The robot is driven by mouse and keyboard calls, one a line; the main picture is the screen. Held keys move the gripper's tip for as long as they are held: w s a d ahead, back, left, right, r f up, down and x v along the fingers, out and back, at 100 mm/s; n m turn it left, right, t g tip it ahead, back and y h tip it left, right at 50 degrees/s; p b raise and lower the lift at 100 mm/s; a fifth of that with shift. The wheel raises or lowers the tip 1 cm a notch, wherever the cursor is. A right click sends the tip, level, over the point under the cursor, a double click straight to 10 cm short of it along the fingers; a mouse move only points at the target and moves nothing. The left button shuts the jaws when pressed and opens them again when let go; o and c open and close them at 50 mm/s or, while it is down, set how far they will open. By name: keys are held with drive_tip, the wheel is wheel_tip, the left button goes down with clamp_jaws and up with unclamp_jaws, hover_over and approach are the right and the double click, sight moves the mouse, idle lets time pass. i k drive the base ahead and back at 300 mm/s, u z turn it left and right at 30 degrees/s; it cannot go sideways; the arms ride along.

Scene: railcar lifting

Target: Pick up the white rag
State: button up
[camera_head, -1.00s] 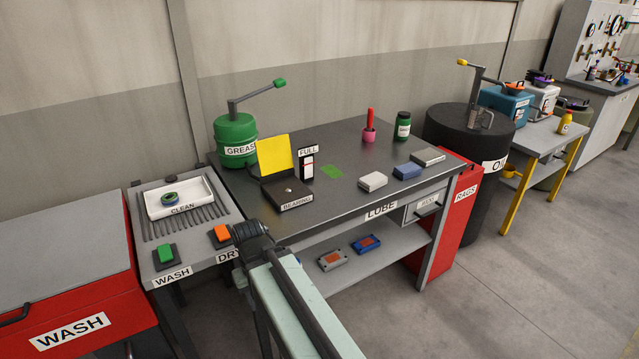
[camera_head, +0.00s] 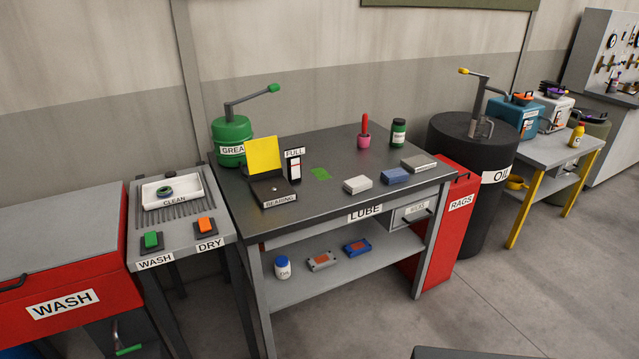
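A small folded white block, which looks like the white rag (camera_head: 357,185), lies on the dark top of the LUBE table (camera_head: 330,212), near its front edge. A blue folded piece (camera_head: 395,176) lies just to its right. A grey-white piece (camera_head: 419,163) lies further right, near the table's right end. The three lie apart from each other. My gripper is not in view, and nothing touches the white rag.
Behind the rags stand a pink pot with a red handle (camera_head: 364,137) and a green jar (camera_head: 398,133). Left are the open BEARING box (camera_head: 272,187) and green GREASE can (camera_head: 232,142). The red RAGS bin (camera_head: 459,205) and black OIL drum (camera_head: 470,150) stand right.

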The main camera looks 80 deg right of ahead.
sight(359, 184)
drive_tip(key=k, duration=1.65)
drive_tip(key=z, duration=1.2)
drive_tip(key=i, duration=0.75)
drive_tip(key=z, duration=0.05)
